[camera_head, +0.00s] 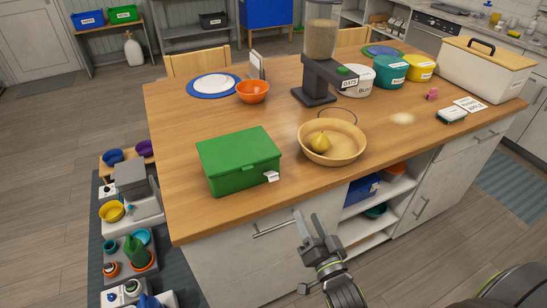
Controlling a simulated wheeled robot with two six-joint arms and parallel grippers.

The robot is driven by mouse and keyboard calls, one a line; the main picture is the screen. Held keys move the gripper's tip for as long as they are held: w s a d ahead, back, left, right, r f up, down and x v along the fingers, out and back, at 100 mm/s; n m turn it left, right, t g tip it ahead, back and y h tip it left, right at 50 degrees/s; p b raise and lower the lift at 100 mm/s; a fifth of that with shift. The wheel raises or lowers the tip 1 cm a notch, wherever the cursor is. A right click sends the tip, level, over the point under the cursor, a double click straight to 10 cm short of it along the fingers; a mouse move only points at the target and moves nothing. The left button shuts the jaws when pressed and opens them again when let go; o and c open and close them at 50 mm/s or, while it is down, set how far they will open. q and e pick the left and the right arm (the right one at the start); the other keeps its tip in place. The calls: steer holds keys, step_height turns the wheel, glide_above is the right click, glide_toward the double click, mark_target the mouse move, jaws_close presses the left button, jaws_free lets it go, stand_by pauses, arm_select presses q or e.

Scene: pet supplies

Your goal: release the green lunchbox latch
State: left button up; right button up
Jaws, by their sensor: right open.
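The green lunchbox (238,160) stands closed on the near left part of the wooden island top. A small light tab (271,176) shows low at its front right corner, and a small green catch (249,167) shows on its front under the lid edge. I cannot tell from here how the latch is set. My right gripper (310,228) is open and empty, below and right of the lunchbox, in front of the island's drawer front. It is apart from the lunchbox. My left gripper is not in view.
Behind are an orange bowl (252,92) and a dark grain dispenser (318,72). The counter (200,120) behind the lunchbox is clear. A drawer handle (272,230) juts out near my right gripper.

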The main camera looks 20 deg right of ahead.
mark_target(274, 178)
arm_select(q)
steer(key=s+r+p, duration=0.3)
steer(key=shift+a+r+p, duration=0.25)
steer(key=shift+p, duration=0.15)
arm_select(e)
steer(key=w+n, duration=0.3)
steer(key=w, duration=0.2)
steer(key=w+a+r+n+g+y, duration=0.1)
steer(key=w+n, duration=0.2)
steer(key=w, duration=0.2)
steer(key=w+a+n+y, duration=0.1)
steer(key=w+n, duration=0.1)
steer(key=w, duration=0.4)
steer(key=shift+w+a+r+n, duration=0.1)
steer(key=shift+a+r+n, duration=0.2)
steer(key=shift+n, duration=0.1)
steer(key=shift+c, duration=0.3)
